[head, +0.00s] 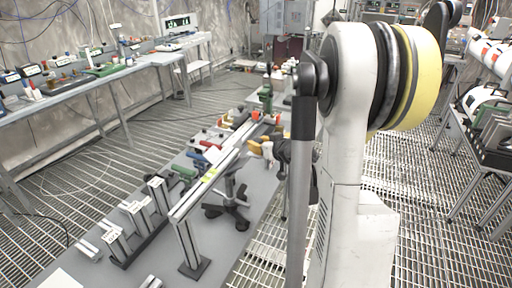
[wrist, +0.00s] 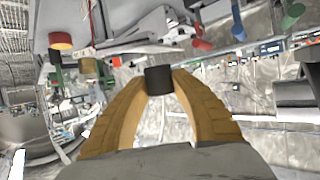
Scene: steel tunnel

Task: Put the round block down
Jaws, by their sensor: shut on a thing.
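In the wrist view my gripper (wrist: 160,88) has its two tan, ridged fingers closed on a dark round block (wrist: 159,80). The block is short and cylindrical, and its side faces the camera between the fingertips. In the head view my gripper (head: 266,146) shows small, as tan fingers just left of my arm, beside the long rail of the grey table. The block cannot be made out in the head view. The wrist view does not show clearly how far the block is from any surface.
A long grey table (head: 228,262) carries a metal rail frame (head: 205,185), coloured cylinders and upright metal brackets (head: 137,214). A swivel-type black base (head: 228,207) stands near the rail. A workbench (head: 80,91) with tools runs along the left wall. Racks (head: 490,130) stand at right. Grating floor lies between.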

